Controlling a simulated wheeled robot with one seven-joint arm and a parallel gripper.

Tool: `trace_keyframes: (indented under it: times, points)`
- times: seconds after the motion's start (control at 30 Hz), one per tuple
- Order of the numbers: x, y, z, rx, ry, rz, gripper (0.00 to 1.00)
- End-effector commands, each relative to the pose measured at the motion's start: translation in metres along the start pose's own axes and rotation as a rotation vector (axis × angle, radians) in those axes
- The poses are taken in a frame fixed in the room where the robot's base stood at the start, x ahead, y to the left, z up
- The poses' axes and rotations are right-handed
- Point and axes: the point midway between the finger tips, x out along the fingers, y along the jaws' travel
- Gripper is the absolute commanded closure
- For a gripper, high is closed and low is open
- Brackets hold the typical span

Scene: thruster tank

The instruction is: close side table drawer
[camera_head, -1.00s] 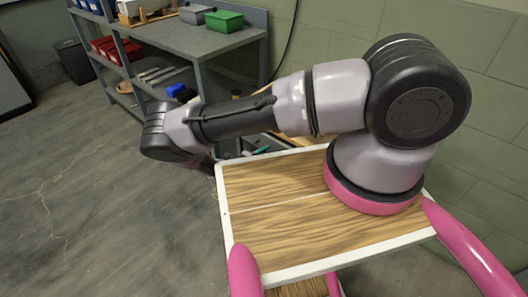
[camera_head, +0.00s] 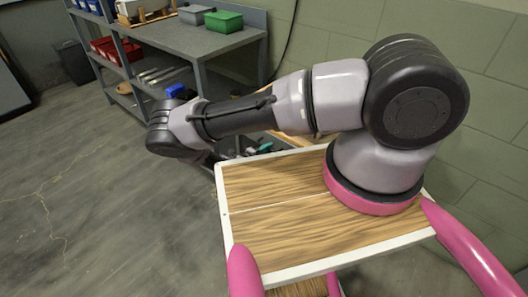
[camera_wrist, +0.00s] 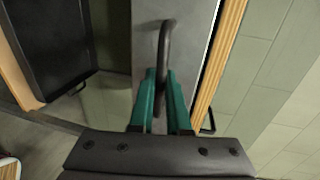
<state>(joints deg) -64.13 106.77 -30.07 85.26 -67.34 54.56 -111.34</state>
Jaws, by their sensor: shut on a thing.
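In the wrist view, my gripper (camera_wrist: 162,78) has its two teal fingers on either side of a dark, curved drawer handle (camera_wrist: 166,38) and is shut on it. The handle stands on a grey drawer front (camera_wrist: 194,22), beside a light wooden edge (camera_wrist: 222,50). How far the drawer stands out cannot be told. In the head view, the side table is mostly hidden behind my arm; a strip of wood (camera_head: 288,142) shows beyond my body. My fingers are not clear there.
In the wrist view, a black panel (camera_wrist: 50,40) with a handle lies at the left. In the head view, a grey workbench (camera_head: 195,40) with a green bin (camera_head: 223,21) stands at the back. A green wall (camera_head: 490,60) is at the right. The floor (camera_head: 90,190) at left is clear.

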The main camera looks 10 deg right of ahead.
Motion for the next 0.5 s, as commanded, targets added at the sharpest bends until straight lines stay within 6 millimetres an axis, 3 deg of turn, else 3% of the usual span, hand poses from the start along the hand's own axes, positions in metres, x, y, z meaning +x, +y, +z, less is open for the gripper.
trace_keyframes:
  times: [0.1,0.33,0.37,0.4,0.5]
  points:
    - [0.0134,-0.0029,0.0003,-0.001,0.0,0.001,1.0]
    - [0.0144,-0.0035,0.0005,-0.001,-0.001,-0.001,1.0]
    - [0.0144,-0.0036,0.0004,-0.001,-0.001,-0.001,0.78]
    - [0.0145,-0.0036,0.0003,-0.001,0.0,-0.001,0.73]
    - [0.0144,-0.0036,0.0,0.0,0.0,-0.001,0.73]
